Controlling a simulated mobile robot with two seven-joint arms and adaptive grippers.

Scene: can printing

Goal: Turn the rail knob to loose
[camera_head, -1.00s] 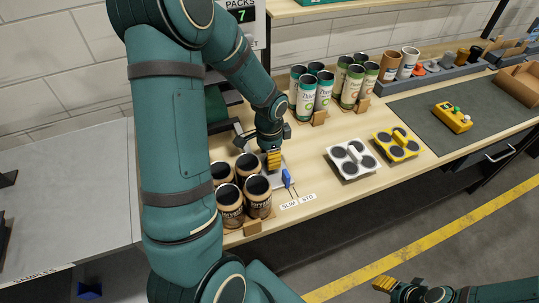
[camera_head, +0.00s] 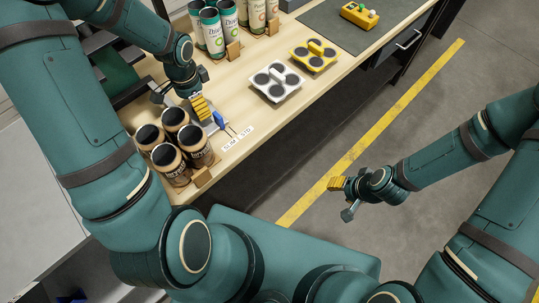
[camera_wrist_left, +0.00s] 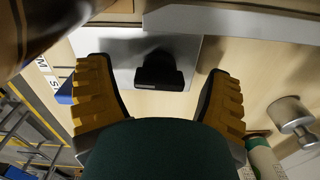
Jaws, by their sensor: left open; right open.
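A black knob (camera_wrist_left: 160,72) stands on a grey plate between the two yellow fingers of my left gripper (camera_wrist_left: 158,85) in the left wrist view. The fingers are open, with a gap on both sides of the knob. In the head view my left gripper (camera_head: 192,108) is low over the bench and hides the knob. A blue lever (camera_head: 219,119) stands just right of it, beside a label (camera_head: 238,138) reading SLIM and STD; the lever also shows in the wrist view (camera_wrist_left: 66,92). My right gripper (camera_head: 344,197) is open and empty over the floor.
Several brown cans (camera_head: 195,145) stand close in front of my left gripper. Green-labelled cans (camera_head: 212,38) stand behind it. A white carrier (camera_head: 276,84) and a yellow carrier (camera_head: 313,56) lie to the right, with bare bench between.

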